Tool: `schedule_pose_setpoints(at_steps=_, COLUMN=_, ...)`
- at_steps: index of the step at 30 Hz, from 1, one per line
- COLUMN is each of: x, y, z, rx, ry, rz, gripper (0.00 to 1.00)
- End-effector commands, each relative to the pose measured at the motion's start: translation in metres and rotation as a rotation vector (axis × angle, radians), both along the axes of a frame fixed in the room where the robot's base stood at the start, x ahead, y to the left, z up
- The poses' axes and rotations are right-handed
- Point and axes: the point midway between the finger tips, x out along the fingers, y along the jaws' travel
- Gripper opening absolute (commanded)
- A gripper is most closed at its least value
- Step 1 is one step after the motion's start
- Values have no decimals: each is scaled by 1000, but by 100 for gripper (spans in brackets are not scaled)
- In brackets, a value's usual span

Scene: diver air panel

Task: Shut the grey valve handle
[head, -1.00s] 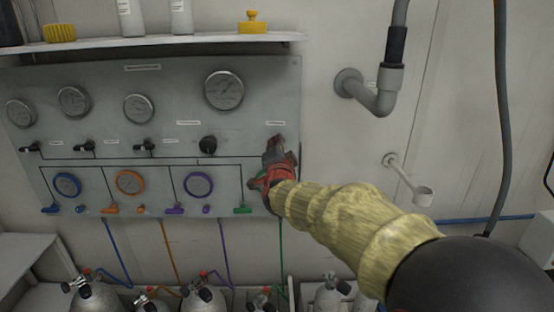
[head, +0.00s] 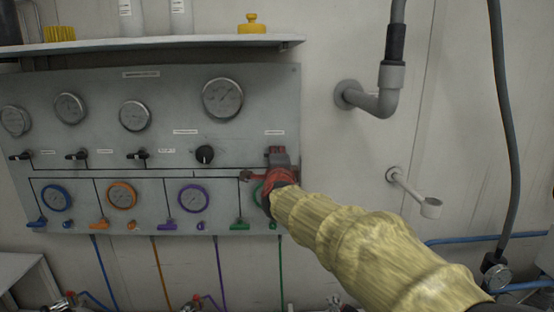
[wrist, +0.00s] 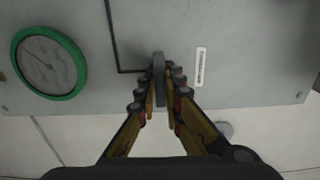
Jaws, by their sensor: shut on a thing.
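The grey valve handle (wrist: 158,78) shows in the wrist view as a narrow grey bar standing out from the panel, at the end of a black line. My gripper (wrist: 161,92) is shut on it, one finger on each side. In the head view my gripper (head: 276,170) is at the right end of the panel, beneath the small white label. There my gripper and arm hide the handle, so its angle is hard to tell. The green-rimmed gauge (wrist: 48,62) is left of the handle in the wrist view and mostly hidden in the head view.
The grey panel (head: 100,88) carries several gauges, a black knob (head: 204,155) and coloured valve handles, including a green one (head: 240,225). A shelf (head: 180,48) juts out above. A grey pipe (head: 375,101) and a white cup-shaped fitting (head: 430,207) are on the right wall.

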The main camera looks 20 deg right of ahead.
Motion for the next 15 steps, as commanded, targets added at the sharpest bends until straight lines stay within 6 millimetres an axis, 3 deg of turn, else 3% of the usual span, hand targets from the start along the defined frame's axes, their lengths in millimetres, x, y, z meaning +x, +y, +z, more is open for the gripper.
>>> schedule_pose_setpoints(at_steps=11, x=0, y=0, z=-1, rx=7, ry=-1, rz=-1, gripper=0)
schedule_pose_setpoints(at_steps=12, x=0, y=0, z=-1, rx=7, ry=-1, rz=-1, gripper=9)
schedule_pose_setpoints(at_steps=15, x=0, y=0, z=-1, rx=6, ry=0, rz=0, gripper=15)
